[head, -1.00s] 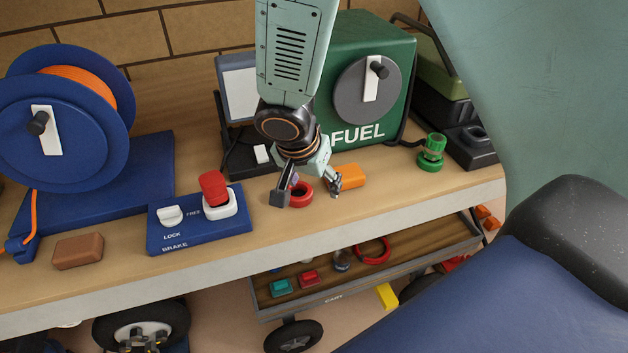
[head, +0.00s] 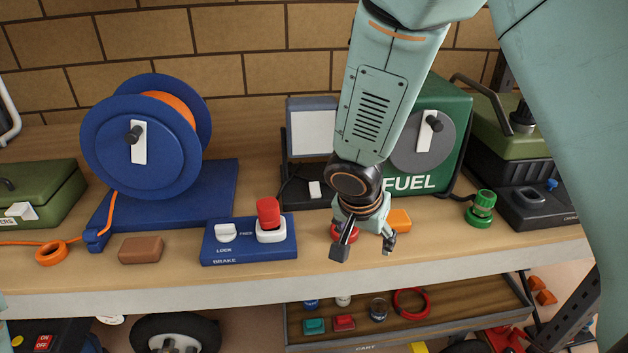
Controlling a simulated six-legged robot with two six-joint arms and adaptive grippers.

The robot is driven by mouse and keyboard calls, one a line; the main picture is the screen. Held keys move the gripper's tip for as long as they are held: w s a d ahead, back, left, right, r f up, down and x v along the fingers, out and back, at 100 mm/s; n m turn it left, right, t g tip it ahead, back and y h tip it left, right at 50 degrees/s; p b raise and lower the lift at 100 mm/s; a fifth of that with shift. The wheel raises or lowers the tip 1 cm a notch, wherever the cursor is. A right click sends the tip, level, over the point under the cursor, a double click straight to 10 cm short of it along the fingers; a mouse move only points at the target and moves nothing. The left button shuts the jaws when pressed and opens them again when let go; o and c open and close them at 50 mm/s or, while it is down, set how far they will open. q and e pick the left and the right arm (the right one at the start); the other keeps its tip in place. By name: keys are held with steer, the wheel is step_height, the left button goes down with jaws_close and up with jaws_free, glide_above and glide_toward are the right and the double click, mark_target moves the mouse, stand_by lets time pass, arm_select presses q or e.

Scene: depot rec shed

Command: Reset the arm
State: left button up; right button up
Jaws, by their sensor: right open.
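My right gripper (head: 362,246) hangs from the arm that comes down from the top right. Its two dark fingers are spread open over the front part of the wooden bench (head: 180,266), with nothing seen between them. Behind it sit a red ring (head: 343,232), partly hidden by the gripper, and an orange block (head: 399,221). The green FUEL box (head: 452,125) with its grey dial stands behind my arm and is partly covered by it. My left gripper is not in view.
A blue brake panel (head: 249,246) with a red knob is left of the gripper. A blue reel (head: 165,170) of orange hose, a brown block (head: 141,249) and a green cap (head: 481,207) stand on the bench. A cart (head: 450,331) with small items is below.

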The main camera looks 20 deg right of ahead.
steer(key=w+a+f+n+t+y, duration=0.1)
steer(key=a+f+n+t+y, duration=0.15)
steer(key=a+n, duration=0.3)
steer(key=s+f+n+g+y+b, duration=0.1)
steer(key=s+f+n+b, duration=0.2)
steer(key=f, duration=0.5)
steer(key=s+f+n+y+b, duration=0.1)
steer(key=s+f+n+b, duration=0.1)
steer(key=s+f+b, duration=0.35)
arm_select(q)
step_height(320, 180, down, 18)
steer(key=b, duration=0.9)
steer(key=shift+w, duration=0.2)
arm_select(e)
steer(key=s+d+f+g, duration=0.1)
steer(key=s+f+g, duration=0.1)
steer(key=s+f, duration=0.8)
steer(key=s+d+f+m+g+h, duration=0.1)
steer(key=s+d+f+g, duration=0.1)
steer(key=s+f, duration=0.8)
step_height(320, 180, down, 3)
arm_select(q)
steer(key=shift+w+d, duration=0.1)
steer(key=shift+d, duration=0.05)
arm_select(e)
steer(key=shift+w+d, duration=0.1)
steer(key=shift+d, duration=0.05)
